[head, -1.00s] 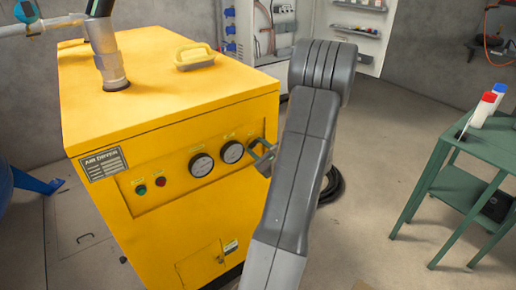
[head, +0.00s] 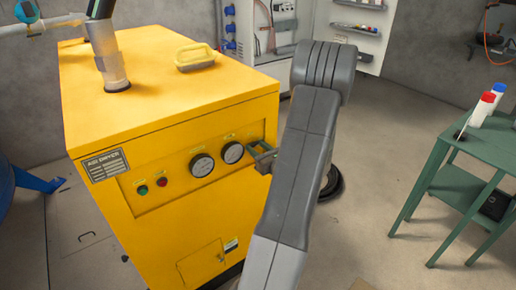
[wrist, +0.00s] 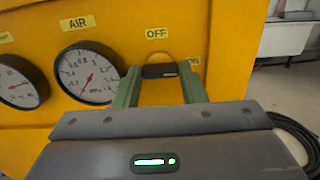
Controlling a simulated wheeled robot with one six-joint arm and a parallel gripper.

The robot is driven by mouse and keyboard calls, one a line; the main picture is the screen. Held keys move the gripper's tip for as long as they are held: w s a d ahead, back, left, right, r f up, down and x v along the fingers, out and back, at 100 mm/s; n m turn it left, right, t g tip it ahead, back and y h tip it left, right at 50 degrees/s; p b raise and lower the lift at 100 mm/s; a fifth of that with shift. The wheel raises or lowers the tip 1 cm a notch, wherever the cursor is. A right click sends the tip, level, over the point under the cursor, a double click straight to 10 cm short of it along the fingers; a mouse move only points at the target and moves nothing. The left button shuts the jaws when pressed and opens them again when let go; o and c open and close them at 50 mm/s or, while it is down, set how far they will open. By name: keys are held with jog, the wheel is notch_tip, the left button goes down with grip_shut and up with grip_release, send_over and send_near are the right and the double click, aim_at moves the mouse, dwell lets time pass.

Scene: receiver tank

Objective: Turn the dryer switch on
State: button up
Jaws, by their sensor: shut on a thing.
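The yellow air dryer (head: 160,110) has a front panel with the dryer switch at its right end. In the wrist view the switch (wrist: 160,71) is a dark bar lying about level between my green fingertips. An OFF label (wrist: 157,33) is above it and an ON label (wrist: 194,62) is at its right, partly hidden by a finger. My gripper (wrist: 160,80) is shut on the switch. In the head view my gripper (head: 262,157) is at the panel's right end, and the switch is hidden there.
Two round gauges (head: 202,165) and green and red buttons (head: 162,181) are left of the switch. A yellow-handled brush (head: 195,57) lies on the dryer top near a pipe (head: 112,70). A green table (head: 470,140) with bottles stands at right.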

jog(key=o, duration=1)
